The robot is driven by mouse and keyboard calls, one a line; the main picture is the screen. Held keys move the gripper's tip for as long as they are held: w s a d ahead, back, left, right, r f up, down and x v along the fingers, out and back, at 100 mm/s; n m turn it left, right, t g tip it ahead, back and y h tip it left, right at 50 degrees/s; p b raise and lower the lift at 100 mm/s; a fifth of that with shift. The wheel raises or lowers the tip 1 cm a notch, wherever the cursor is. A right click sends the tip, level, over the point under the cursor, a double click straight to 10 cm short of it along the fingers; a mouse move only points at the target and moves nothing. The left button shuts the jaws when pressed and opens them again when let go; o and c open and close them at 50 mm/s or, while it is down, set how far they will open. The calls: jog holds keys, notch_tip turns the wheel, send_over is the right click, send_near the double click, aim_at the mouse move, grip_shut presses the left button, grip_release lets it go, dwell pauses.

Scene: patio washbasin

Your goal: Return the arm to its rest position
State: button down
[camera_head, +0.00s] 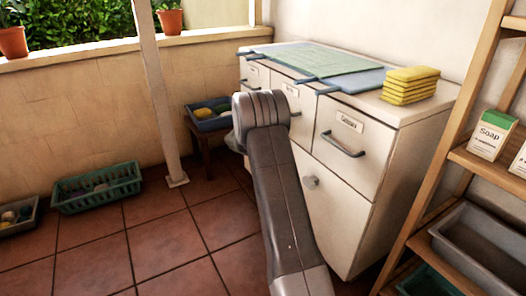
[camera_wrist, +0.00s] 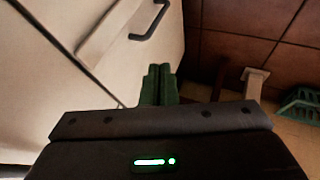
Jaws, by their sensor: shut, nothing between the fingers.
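My arm rises from the bottom of the head view to a rounded joint in front of the white cabinet (camera_head: 340,205). The links past that joint are mostly hidden behind it. My gripper (camera_wrist: 159,72) shows in the wrist view as two green fingers side by side, shut and empty. The cabinet front with a dark handle (camera_wrist: 150,22) fills the upper left of the wrist view, and tiled floor (camera_wrist: 240,50) lies at the upper right. The fingers do not visibly hold anything.
On the cabinet lie a green cloth (camera_head: 325,62), blue mats and stacked yellow sponges (camera_head: 408,85). A wooden shelf with a soap box (camera_head: 491,135) stands close on the right. A blue tray on a stool, a post (camera_head: 157,95) and a green basket (camera_head: 97,188) stand left. Front-left floor is clear.

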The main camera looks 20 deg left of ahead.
jog(key=v, duration=0.4)
jog(key=shift+a+p, duration=0.15)
jog(key=shift+p, duration=0.2)
